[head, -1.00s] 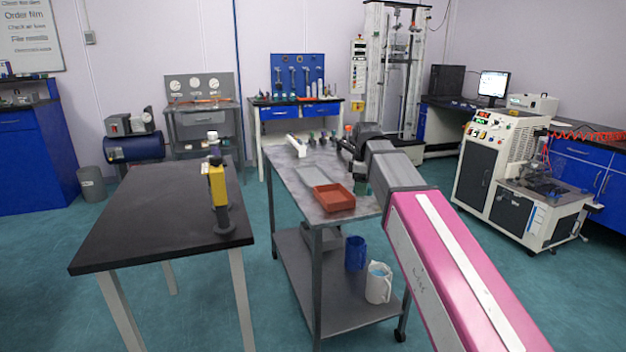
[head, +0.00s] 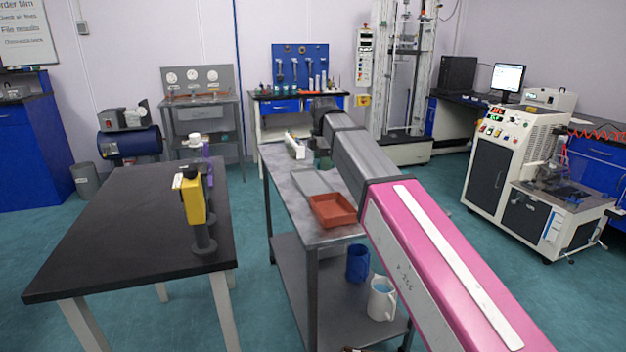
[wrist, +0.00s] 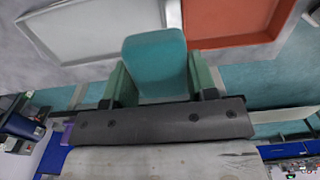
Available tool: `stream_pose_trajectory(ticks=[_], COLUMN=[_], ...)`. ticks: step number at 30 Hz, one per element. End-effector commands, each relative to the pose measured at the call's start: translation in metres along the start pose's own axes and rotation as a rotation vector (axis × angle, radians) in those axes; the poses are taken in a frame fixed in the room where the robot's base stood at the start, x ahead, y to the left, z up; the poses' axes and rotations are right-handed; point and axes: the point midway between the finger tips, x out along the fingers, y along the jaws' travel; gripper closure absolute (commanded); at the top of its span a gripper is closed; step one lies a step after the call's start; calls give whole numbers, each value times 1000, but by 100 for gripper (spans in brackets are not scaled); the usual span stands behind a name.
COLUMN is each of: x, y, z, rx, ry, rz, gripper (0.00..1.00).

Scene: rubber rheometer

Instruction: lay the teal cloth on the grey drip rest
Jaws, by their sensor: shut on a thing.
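The teal cloth (wrist: 155,58) is a folded pad between the green fingers of my gripper (wrist: 157,80) in the wrist view. My gripper is shut on it. The cloth overlaps the right part of the grey drip rest (wrist: 85,38), a shallow light grey tray; I cannot tell whether they touch. The grey rest also lies on the cart in the head view (head: 312,181). In the head view my arm hides most of the gripper and the cloth.
A red-orange tray (head: 332,210) sits beside the grey rest on the cart top (head: 325,236). A white object (head: 295,146) and small items stand at the cart's far end. A blue mug (head: 358,263) and a white jug (head: 382,298) are on the lower shelf. A black table (head: 120,225) stands left.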

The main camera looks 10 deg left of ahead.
Motion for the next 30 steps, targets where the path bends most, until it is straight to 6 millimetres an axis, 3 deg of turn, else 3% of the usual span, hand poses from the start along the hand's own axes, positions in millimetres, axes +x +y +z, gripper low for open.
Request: stream_pose_trajectory(ticks=[16,26,30], x=[58,75,95], y=[100,112,112], z=[-9,-11,-11], rx=[2,2,2], ry=[0,0,0], rz=[-1,-1,-1], gripper=[70,70,70])
